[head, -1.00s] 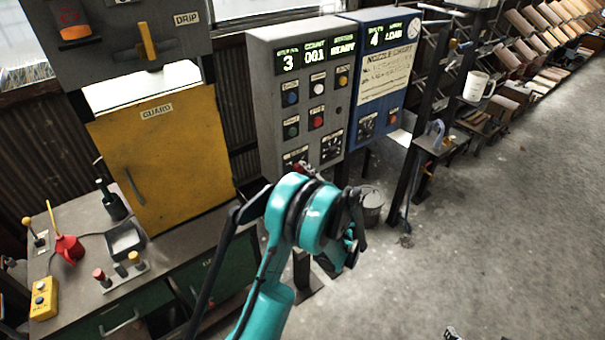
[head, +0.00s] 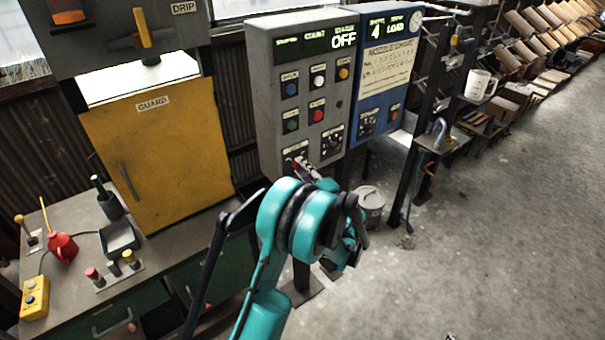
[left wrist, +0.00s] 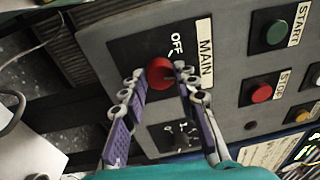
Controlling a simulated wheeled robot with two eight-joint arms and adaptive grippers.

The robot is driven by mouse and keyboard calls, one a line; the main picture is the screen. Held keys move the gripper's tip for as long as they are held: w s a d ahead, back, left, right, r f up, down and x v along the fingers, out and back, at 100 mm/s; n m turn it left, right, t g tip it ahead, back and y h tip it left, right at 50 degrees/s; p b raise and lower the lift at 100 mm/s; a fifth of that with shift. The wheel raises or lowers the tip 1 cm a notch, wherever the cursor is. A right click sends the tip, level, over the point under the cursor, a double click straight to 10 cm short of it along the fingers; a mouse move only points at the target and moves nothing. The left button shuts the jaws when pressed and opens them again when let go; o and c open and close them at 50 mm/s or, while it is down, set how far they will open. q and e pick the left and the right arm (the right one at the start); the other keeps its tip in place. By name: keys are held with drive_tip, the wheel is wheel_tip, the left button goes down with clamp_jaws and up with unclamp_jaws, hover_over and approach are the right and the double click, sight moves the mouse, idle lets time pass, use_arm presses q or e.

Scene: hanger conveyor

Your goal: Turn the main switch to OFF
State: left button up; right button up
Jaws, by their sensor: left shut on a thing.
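The main switch is a red knob (left wrist: 159,72) on a black plate on the grey control cabinet, in the left wrist view. A "MAIN" label (left wrist: 204,53) stands beside it, and "OFF" is printed at its edge. My left gripper (left wrist: 160,85) is shut on the knob, one finger on each side. In the head view my left gripper (head: 304,168) reaches the lower front of the grey cabinet (head: 262,85) and partly hides the switch. The cabinet's display (head: 343,40) reads "OFF". My right gripper is not in view.
Coloured push buttons (head: 317,115) sit above the switch. A blue cabinet (head: 385,75) adjoins on the right. A workbench (head: 175,250) with a yellow guard (head: 155,150) is at left. A bucket (head: 369,205) stands on the floor. The floor at right is open.

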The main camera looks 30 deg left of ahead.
use_arm(q)
drive_tip(key=n+b, duration=0.1)
drive_tip(key=n, duration=0.2)
drive_tip(key=n+b, duration=0.1)
drive_tip(key=n, duration=0.2)
drive_tip(key=shift+f+y, duration=0.2)
drive_tip(key=shift+y, duration=0.1)
drive_tip(key=n+g+b, duration=0.1)
drive_tip(key=n, duration=0.5)
drive_tip(key=shift+w+b, duration=0.1)
drive_tip(key=shift+b, duration=0.2)
drive_tip(key=shift+n, duration=0.4)
drive_tip(key=o, duration=1.2)
drive_tip(key=shift+c, duration=0.2)
drive_tip(key=shift+r, duration=0.1)
drive_tip(key=shift+d, duration=0.1)
drive_tip(key=v, duration=1.2)
drive_tip(key=shift+f, duration=0.2)
drive_tip(key=shift+w, duration=0.1)
